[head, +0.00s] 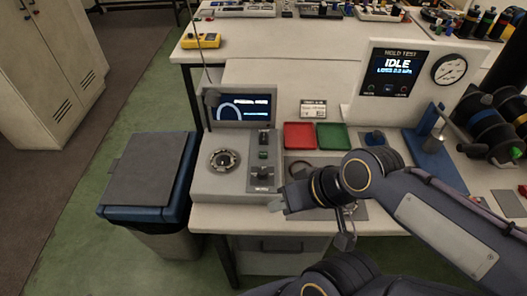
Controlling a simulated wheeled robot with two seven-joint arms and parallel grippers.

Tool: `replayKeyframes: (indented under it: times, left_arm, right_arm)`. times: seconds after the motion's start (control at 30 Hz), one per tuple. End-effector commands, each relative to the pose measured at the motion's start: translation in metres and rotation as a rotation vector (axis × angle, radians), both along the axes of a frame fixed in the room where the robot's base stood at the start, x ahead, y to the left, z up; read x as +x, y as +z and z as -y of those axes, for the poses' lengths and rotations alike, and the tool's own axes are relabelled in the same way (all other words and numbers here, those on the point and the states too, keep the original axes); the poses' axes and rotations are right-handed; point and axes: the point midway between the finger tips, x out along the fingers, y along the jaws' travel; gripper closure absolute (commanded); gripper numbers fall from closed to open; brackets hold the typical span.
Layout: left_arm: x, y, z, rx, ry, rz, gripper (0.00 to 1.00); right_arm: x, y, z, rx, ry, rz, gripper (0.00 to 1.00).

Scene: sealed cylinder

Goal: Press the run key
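The grey test unit (205,183) stands on the bench with a lit screen (240,107) and a round fixture (224,160). Its dark control strip (263,142) carries a small green-lit key (263,155) and a dark knob (263,174). The lettering there is too small to read, so I cannot tell which is the run key. The hold test panel (412,52) at the back right reads IDLE and has small controls under its display. My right gripper (276,206) is just below and right of the strip, apart from the key; its finger opening cannot be made out. My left gripper is out of view.
A red tray (299,136) and a green tray (332,137) sit right of the unit. A blue stand (432,150) and dark cylinders (492,122) are farther right. A grey-lidded bin (145,170) stands left of the bench. My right arm covers the bench's front right.

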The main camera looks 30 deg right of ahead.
Motion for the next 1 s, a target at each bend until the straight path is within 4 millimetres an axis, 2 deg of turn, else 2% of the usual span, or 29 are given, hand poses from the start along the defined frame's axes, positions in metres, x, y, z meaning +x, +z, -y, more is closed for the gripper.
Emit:
replayKeyframes:
  times: [0.03,0.2,0.43,0.7,0.8,1.0]
  left_arm:
    - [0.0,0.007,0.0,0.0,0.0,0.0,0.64]
    - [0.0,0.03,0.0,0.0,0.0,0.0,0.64]
    - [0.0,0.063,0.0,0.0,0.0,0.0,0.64]
    - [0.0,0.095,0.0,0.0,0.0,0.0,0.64]
    - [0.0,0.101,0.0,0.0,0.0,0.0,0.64]
    - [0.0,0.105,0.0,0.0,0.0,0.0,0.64]
  right_arm:
    - [0.005,0.007,0.001,0.013,-0.003,-0.017,0.8]
    - [0.039,0.024,0.011,0.057,-0.055,-0.112,1.0]
    - [0.102,0.029,0.03,0.005,-0.194,-0.266,1.0]
    - [0.168,0.03,0.052,-0.205,-0.36,-0.317,1.0]
    - [0.185,0.034,0.057,-0.271,-0.401,-0.302,1.0]
    - [0.199,0.038,0.063,-0.333,-0.44,-0.279,1.0]
